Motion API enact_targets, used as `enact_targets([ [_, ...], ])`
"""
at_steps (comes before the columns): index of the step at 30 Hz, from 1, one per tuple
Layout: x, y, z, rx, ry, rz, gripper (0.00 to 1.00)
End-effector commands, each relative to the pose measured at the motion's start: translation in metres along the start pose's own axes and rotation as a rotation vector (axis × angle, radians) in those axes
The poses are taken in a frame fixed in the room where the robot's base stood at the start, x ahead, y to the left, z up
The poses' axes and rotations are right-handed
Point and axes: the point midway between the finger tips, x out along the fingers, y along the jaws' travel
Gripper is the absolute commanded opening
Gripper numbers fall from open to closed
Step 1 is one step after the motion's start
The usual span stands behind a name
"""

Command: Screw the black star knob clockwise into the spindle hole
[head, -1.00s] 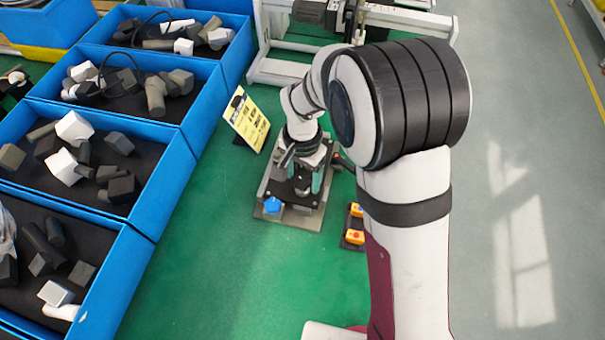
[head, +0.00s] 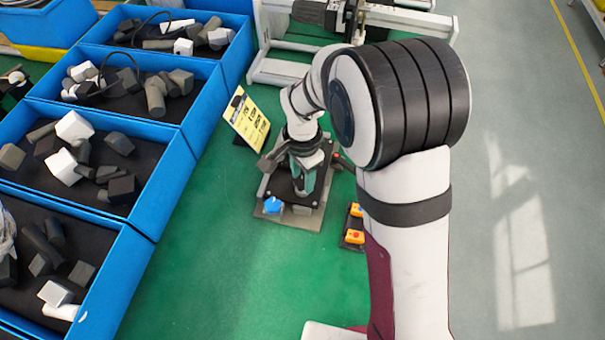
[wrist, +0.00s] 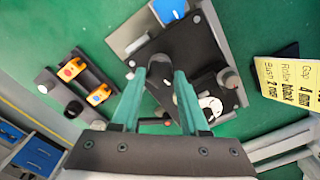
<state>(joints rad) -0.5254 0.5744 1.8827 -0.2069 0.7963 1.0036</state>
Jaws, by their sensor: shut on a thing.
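My gripper (wrist: 161,75) shows in the wrist view with its two teal fingers a little apart, closed on a dark thing between their tips. I take it for the black star knob; its outline blends into the black plate (wrist: 192,42) behind it. The spindle hole is hidden. In the head view my gripper (head: 304,186) points down over the black-topped fixture on its grey base plate (head: 283,221). Whether the knob is seated or tilted cannot be told.
A blue part (head: 272,205) sits at the fixture's front left. Blue bins (head: 178,165) of grey parts fill the left. Green floor in front is clear.

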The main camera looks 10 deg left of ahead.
Motion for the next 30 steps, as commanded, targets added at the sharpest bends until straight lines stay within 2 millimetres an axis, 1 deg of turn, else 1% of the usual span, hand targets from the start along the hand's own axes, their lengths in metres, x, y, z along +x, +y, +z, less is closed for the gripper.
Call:
enact_targets([
  [1, 0.0001, -0.0001, 0.0, 0.136, 0.0, 0.0, 0.0],
  [3, 0.0002, -0.0001, 0.0, 0.348, 0.0, 0.0, 0.0],
  [6, 0.0004, -0.0001, 0.0, 0.571, 0.0, -0.001, 0.0],
  [9, 0.0004, -0.0001, 0.0, 0.66, 0.0, -0.001, 0.0],
  [15, 0.0003, -0.0001, 0.0, 0.666, 0.0, -0.001, 0.0],
  [17, 0.0003, -0.0001, 0.0, 0.703, 0.0, -0.001, 0.0],
  [20, 0.0005, -0.0001, 0.0, 0.952, 0.0, -0.001, 0.0],
  [22, 0.0007, -0.0002, 0.0001, 1.174, 0.0, -0.001, 0.0],
  [23, 0.0007, -0.0002, 0.0001, 1.194, 0.0, -0.001, 0.49],
  [24, 0.0007, -0.0002, 0.0001, 1.187, 0.0, -0.001, 0.56],
  [28, 0.0008, -0.0001, 0.0001, 1.184, 0.0, -0.001, 0.8],
  [30, 0.0008, -0.0001, 0.0001, 1.184, 0.0, -0.001, 0.81],
])
